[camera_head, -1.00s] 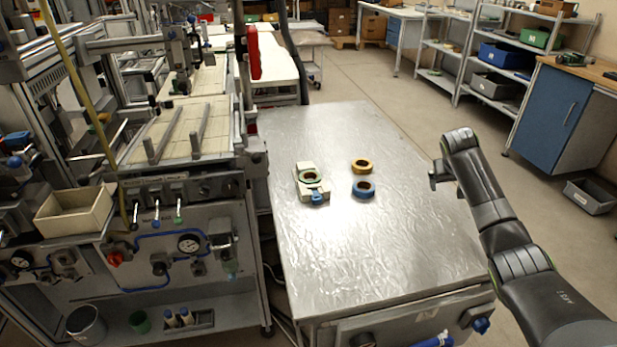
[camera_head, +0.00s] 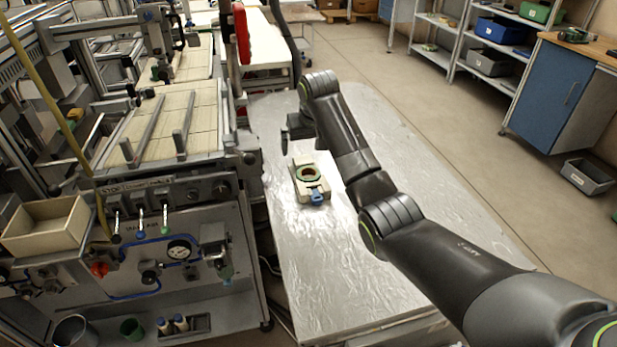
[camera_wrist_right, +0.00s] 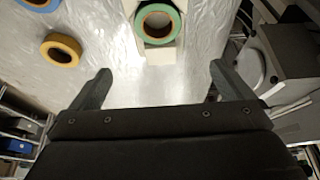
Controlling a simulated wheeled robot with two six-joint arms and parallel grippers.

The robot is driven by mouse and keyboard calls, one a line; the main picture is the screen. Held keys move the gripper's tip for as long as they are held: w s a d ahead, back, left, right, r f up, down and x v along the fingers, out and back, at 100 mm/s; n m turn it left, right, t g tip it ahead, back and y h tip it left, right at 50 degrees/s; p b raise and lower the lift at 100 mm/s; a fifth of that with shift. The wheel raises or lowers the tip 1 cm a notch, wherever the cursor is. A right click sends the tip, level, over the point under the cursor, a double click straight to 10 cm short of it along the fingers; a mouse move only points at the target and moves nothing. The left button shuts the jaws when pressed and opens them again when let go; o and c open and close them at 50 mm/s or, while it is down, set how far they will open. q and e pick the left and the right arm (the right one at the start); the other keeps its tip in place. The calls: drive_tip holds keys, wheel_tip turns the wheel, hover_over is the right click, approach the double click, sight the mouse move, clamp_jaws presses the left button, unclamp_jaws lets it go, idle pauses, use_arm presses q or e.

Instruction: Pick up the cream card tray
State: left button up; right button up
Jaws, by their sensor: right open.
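The cream card tray (camera_head: 300,190) lies on the metal table, with a green-rimmed tape reel (camera_head: 309,173) on it and a blue part (camera_head: 316,195) at its near end. In the right wrist view the cream tray (camera_wrist_right: 161,56) shows at top centre, partly under the green reel (camera_wrist_right: 157,22). My right gripper (camera_head: 291,135) is just beyond the tray in the head view, above the table. In the wrist view its fingers (camera_wrist_right: 161,82) are wide apart with nothing between them. My left gripper is out of view.
A yellow reel (camera_wrist_right: 61,50) and a blue reel (camera_wrist_right: 38,4) lie beside the tray; my right arm hides them in the head view. The metal table (camera_head: 300,290) is bare in front. A machine bench with an open cream bin (camera_head: 45,232) stands at left.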

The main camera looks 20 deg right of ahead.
sight(305, 165)
drive_tip(key=x, duration=0.4)
drive_tip(key=shift+w+f, duration=0.1)
drive_tip(key=shift+f, duration=0.05)
drive_tip(key=shift+w+f, duration=0.15)
drive_tip(key=shift+f, duration=0.2)
drive_tip(key=shift+x, duration=1.9)
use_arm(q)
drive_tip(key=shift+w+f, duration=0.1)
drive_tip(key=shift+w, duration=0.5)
use_arm(e)
drive_tip(key=shift+w+f, duration=0.35)
drive_tip(key=shift+f, duration=0.3)
drive_tip(key=c, duration=1.1)
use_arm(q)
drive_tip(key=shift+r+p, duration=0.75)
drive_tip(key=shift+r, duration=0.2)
use_arm(e)
drive_tip(key=shift+r, duration=6.15)
drive_tip(key=shift+c, duration=0.2)
